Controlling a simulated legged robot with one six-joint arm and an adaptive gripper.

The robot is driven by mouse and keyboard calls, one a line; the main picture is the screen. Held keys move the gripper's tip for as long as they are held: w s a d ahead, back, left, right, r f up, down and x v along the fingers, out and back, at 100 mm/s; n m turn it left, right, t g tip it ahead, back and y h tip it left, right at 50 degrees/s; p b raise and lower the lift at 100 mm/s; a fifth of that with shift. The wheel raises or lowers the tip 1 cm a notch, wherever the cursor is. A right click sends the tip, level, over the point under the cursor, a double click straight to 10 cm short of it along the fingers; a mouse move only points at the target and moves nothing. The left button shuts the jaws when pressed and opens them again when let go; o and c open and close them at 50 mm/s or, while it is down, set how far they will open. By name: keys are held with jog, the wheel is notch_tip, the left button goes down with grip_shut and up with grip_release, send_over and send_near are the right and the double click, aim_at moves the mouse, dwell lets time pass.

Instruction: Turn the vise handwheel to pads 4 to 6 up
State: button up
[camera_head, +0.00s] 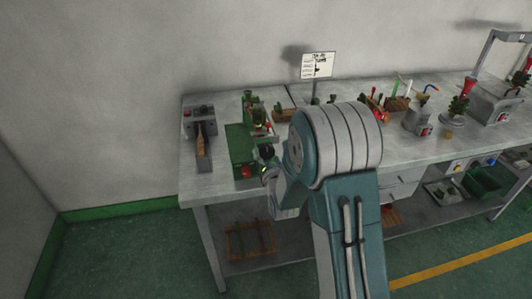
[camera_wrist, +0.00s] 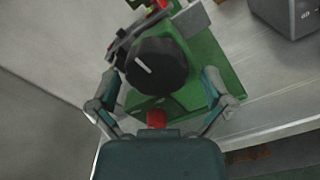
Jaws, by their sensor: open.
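The vise handwheel (camera_wrist: 157,66) is a black round knob with a white line, facing me in the wrist view. It sits on the green vise (camera_wrist: 205,58), which shows in the head view as a green block (camera_head: 240,143) on the bench. A red part (camera_wrist: 156,118) lies below the knob, close to my gripper's palm. My gripper (camera_wrist: 163,85) is open, with one finger on each side of the knob. I cannot tell whether the fingers touch it. In the head view my arm hides part of the vise's right side. The pads' numbers cannot be read.
A grey box with a wooden-handled tool (camera_head: 203,150) stands left of the vise. A sign (camera_head: 317,65) stands behind on the bench (camera_head: 225,185). Wooden racks (camera_head: 396,103) and grey machines (camera_head: 418,122) fill the right side.

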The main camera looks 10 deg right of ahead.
jog(key=shift+w+a, duration=0.15)
jog(key=shift+w, duration=0.4)
jog(key=shift+c, duration=0.3)
jog(key=c, duration=1)
